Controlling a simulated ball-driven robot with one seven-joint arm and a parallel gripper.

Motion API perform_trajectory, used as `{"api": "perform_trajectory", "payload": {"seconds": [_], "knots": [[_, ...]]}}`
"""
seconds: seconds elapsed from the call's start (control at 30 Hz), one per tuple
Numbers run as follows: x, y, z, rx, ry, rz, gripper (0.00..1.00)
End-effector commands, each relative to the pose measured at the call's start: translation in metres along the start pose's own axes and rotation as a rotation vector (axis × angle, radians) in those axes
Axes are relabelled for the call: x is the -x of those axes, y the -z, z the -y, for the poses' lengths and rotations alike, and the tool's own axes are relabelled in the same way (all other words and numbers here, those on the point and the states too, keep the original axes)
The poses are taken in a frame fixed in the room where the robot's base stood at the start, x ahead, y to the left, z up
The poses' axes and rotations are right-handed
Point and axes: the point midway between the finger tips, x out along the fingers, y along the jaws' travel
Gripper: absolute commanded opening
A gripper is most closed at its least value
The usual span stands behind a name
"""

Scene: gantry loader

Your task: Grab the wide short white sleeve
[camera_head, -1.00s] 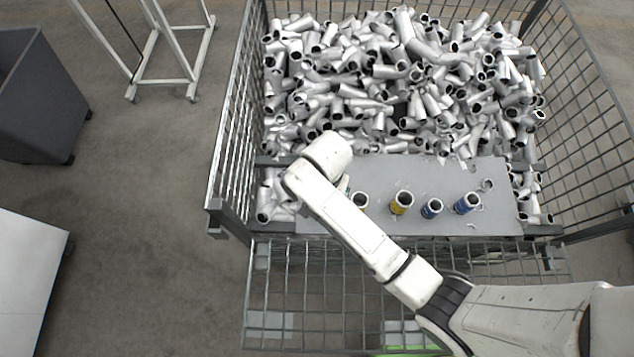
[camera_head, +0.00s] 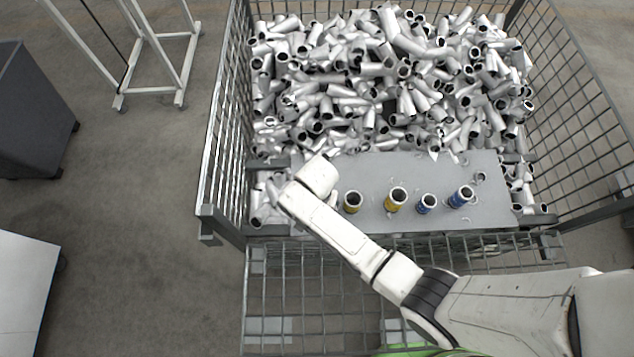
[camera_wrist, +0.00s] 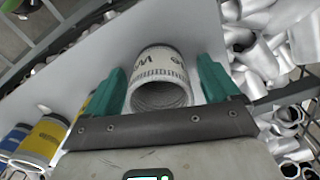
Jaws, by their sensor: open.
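The white sleeve (camera_wrist: 160,78) is a short, wide ring with dark print and a scale line around it. In the wrist view it stands on the grey board (camera_wrist: 120,42) between the two green fingers of my gripper (camera_wrist: 163,76). The gripper is open, with a finger on each side of the sleeve and narrow gaps showing. In the head view my arm hides most of the sleeve and the gripper, at the left part of the board (camera_head: 430,170).
Yellow sleeves (camera_head: 396,200) and blue sleeves (camera_head: 426,204) stand in a row to the right on the board. Behind it, a wire cage (camera_head: 222,130) holds a heap of grey metal pipe pieces (camera_head: 350,80). Bare floor (camera_head: 140,210) lies left of the cage.

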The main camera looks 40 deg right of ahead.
Motion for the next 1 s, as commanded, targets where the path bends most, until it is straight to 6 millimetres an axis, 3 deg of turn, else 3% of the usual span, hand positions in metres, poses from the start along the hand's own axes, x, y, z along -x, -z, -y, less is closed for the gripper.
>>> {"api": "perform_trajectory", "payload": {"seconds": [0.13, 0.87, 1.0], "knots": [[0.0005, 0.0000, 0.0001, 0.000, 0.000, 0.000, 0.87], [0.0007, 0.0000, 0.0001, 0.001, 0.000, 0.000, 0.17], [0.0011, 0.0001, 0.0004, 0.001, 0.001, -0.001, 0.16]]}}
